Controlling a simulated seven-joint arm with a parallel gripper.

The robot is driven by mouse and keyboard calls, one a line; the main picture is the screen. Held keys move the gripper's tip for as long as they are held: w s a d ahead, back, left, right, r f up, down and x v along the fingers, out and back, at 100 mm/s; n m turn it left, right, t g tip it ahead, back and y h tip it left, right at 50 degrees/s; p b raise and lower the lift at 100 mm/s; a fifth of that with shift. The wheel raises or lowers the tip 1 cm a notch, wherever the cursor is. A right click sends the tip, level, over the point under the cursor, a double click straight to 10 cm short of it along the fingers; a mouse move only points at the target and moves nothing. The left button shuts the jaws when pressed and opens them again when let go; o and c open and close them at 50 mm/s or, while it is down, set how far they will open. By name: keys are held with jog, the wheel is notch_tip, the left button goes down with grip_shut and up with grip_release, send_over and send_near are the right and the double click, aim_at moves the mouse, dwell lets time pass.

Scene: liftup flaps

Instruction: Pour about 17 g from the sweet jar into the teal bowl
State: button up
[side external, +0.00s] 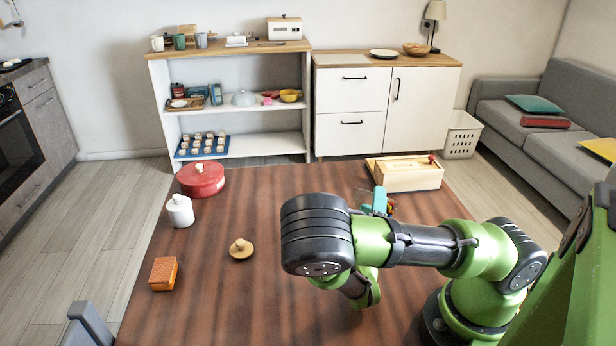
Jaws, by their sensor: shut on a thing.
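A round wooden lid (241,250) with a knob lies on the table, apart from the jar.
A red lidded pot (201,179), a white lidded jar (180,211) and an orange box (164,274) stand along the table's left side. A wooden box (405,174) stands at the back right. The left middle of the table is mostly clear.

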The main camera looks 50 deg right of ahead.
aim_at(358, 213)
jog(key=shift+w+a+r+n+t, duration=0.15)
jog(key=shift+w+a+r+n, duration=0.15)
jog(key=shift+n, duration=0.35)
jog(key=shift+w+a+r+n+t, duration=0.15)
jog(key=shift+w+n, duration=0.2)
jog(key=shift+n, duration=0.3)
jog(key=shift+w+r+n+t, duration=0.1)
jog(key=shift+r+n+t, duration=0.3)
jog(key=shift+n, duration=0.8)
jog(key=shift+w+a+f+n+t+y, duration=0.15)
jog(key=shift+f+n+t+y, duration=0.15)
jog(key=shift+n, duration=0.4)
jog(key=shift+w+f+n+t+y, duration=0.15)
jog(key=shift+f+n+y, duration=0.1)
jog(key=shift+n, duration=0.45)
jog(key=shift+w+a+f+n+t+y, duration=0.15)
jog(key=shift+f+n+t+y, duration=0.15)
jog(key=shift+n, duration=0.4)
dwell(1.1)
jog(key=shift+w+a+r+n+t+b, duration=0.1)
jog(key=shift+w+r+n+t+b, duration=0.05)
jog(key=shift+n, duration=0.4)
jog(key=shift+w+r+n+t+b, duration=0.1)
jog(key=shift+r+n+b, duration=0.05)
jog(key=shift+n, duration=0.4)
dwell(1.2)
